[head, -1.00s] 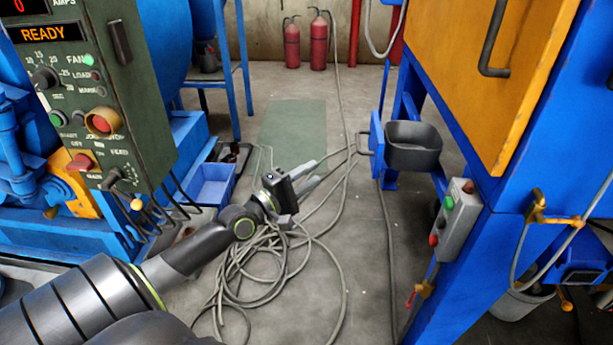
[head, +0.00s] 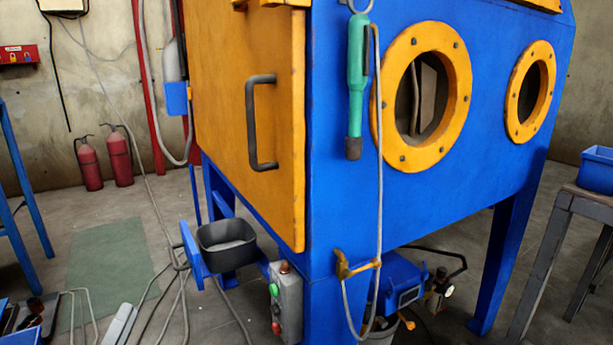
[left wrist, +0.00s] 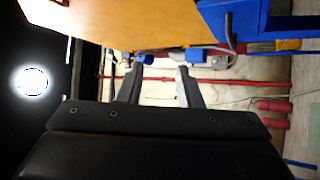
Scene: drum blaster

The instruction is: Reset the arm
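My left gripper (left wrist: 158,70) shows in the left wrist view with its two dark fingers spread apart and nothing between them. In the head view only a grey finger of the left gripper (head: 120,324) shows at the bottom left edge, above the floor. The rest of my left arm is out of that picture. My right gripper is in neither view.
A blue blasting cabinet (head: 342,215) with an orange door (head: 225,110) fills the middle of the head view. A dark bin (head: 228,240) and a button box (head: 287,300) sit by its left legs. Hoses lie on the floor. Red extinguishers (head: 90,165) stand at the back.

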